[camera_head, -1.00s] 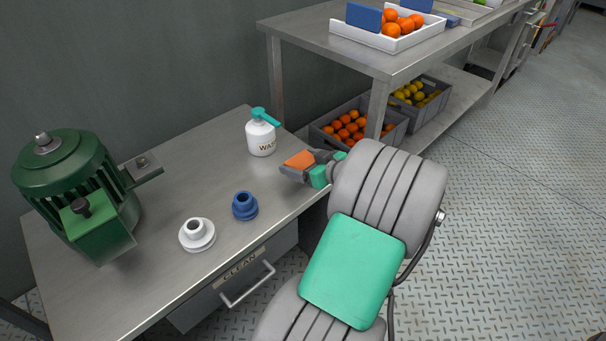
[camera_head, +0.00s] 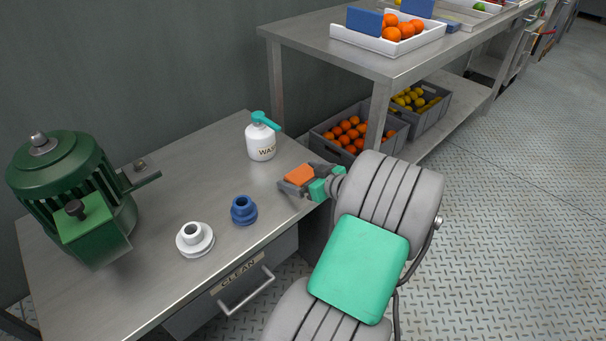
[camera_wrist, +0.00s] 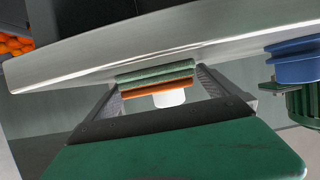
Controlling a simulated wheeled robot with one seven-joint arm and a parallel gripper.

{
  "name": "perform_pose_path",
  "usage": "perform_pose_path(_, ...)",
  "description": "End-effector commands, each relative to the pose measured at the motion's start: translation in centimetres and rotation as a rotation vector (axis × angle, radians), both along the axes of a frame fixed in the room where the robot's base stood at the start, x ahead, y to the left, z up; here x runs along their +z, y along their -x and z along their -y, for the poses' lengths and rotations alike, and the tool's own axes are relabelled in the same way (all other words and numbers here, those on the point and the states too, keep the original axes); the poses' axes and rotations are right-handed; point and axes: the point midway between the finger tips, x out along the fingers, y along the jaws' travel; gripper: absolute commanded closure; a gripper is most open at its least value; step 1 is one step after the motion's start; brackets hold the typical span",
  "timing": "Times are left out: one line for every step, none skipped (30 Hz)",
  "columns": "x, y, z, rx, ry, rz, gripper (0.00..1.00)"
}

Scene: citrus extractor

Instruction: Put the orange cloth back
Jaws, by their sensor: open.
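The orange cloth (camera_head: 300,175) shows as a small orange patch between the fingers of my gripper (camera_head: 293,180), over the right end of the steel table. In the wrist view, an orange layer of the cloth (camera_wrist: 157,87) lies against a green layer (camera_wrist: 157,73) between the two fingers of my gripper (camera_wrist: 155,85). My gripper is open around it. I cannot tell whether the fingers touch the cloth, or whether it rests on the table or hangs just above it.
The steel table (camera_head: 185,190) bears a white spray bottle (camera_head: 262,142), a blue part (camera_head: 243,211), a white part (camera_head: 195,240) and a green machine (camera_head: 75,195). A drawer marked CLEAN (camera_head: 240,285) is below. A crate of oranges (camera_head: 390,137) stands behind on the right.

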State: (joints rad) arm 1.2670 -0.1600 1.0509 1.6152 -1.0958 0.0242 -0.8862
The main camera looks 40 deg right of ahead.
Motion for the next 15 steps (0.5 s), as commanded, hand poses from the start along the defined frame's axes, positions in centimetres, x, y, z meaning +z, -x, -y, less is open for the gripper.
perform_pose_path(0.0,0.0,0.0,0.000,0.000,0.000,0.00)
perform_pose_path(0.0,0.0,0.0,0.000,0.000,0.000,0.00)
perform_pose_path(0.0,0.0,0.0,0.000,0.000,0.000,0.00)
perform_pose_path(0.1,0.0,0.0,0.000,0.000,0.000,0.00)
perform_pose_path(0.2,0.0,0.0,0.000,0.000,0.000,0.00)
perform_pose_path(0.5,0.0,0.0,0.000,0.000,0.000,0.00)
perform_pose_path(0.7,0.0,0.0,0.000,0.000,0.000,0.00)
perform_pose_path(0.7,0.5,0.1,-0.002,0.000,0.000,0.00)
perform_pose_path(1.0,1.1,0.2,-0.004,-0.001,-0.001,0.00)
perform_pose_path(1.3,1.7,0.2,-0.005,0.000,-0.001,0.00)
perform_pose_path(1.6,2.3,0.2,-0.007,0.000,0.000,0.00)
perform_pose_path(2.0,3.3,0.3,-0.007,0.000,-0.001,0.00)
perform_pose_path(2.4,4.0,0.3,-0.008,0.000,0.000,0.00)
perform_pose_path(2.7,4.8,0.3,-0.008,0.000,0.000,0.00)
perform_pose_path(3.1,5.8,0.4,-0.008,0.000,-0.001,0.00)
